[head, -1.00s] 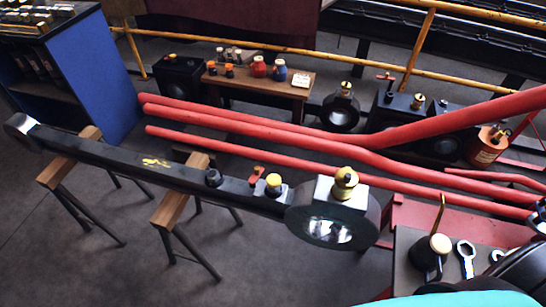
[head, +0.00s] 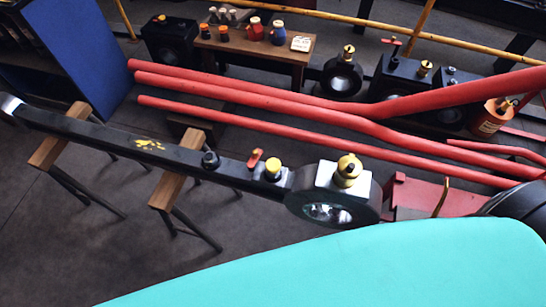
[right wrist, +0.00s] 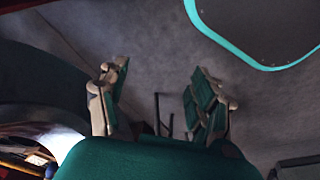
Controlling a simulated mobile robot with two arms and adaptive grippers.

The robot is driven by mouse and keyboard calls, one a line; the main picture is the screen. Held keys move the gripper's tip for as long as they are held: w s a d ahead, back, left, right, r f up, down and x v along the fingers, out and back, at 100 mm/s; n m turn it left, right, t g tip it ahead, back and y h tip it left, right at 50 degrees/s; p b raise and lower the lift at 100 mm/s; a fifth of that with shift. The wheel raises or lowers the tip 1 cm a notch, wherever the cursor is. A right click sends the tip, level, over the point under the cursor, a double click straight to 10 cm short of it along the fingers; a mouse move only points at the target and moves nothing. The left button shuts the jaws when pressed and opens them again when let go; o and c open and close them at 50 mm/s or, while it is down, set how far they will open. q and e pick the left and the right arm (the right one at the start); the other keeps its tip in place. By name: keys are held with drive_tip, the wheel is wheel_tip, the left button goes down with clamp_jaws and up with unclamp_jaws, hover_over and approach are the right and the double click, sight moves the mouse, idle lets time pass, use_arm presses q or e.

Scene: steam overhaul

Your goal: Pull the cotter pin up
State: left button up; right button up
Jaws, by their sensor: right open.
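A long black connecting rod (head: 110,143) lies across the head view, with a big round end (head: 365,207) at its right. On the rod stand a black knob-like piece (head: 211,160), a small red piece (head: 254,159) and a yellow-topped black cylinder (head: 273,170). A brass cup (head: 348,171) tops the round end. I cannot tell for sure which piece is the cotter pin. My right gripper (right wrist: 159,88) is open and empty in the right wrist view, over grey floor, with no rod between its fingers. My left gripper is not in view.
Two wooden-topped trestles (head: 180,172) carry the rod. Red pipes (head: 300,128) run close behind it. A small wooden table (head: 285,52) with bottles stands further back, beside a blue cabinet (head: 75,70). A teal part of mine covers the lower right.

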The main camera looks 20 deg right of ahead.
drive_tip(key=w+a+r+n+t+y+p, duration=0.15)
drive_tip(key=w+r, duration=0.25)
drive_tip(key=r, duration=1.1)
drive_tip(key=w+a+r+m+h+p, duration=0.1)
drive_tip(key=w+a+r+p, duration=0.15)
drive_tip(key=r, duration=1.25)
drive_tip(key=w+a+r+n+y, duration=0.4)
drive_tip(key=w+a+r+n, duration=0.45)
drive_tip(key=a+n, duration=0.3)
drive_tip(key=n+g+h, duration=0.4)
drive_tip(key=n+h, duration=0.1)
drive_tip(key=n, duration=0.1)
approach(273, 164)
drive_tip(key=shift+t, duration=0.25)
drive_tip(key=f, duration=0.9)
drive_tip(key=shift+s+d, duration=0.15)
drive_tip(key=shift+s, duration=0.05)
drive_tip(key=shift+c, duration=0.5)
drive_tip(key=shift+r, duration=0.1)
clamp_jaws()
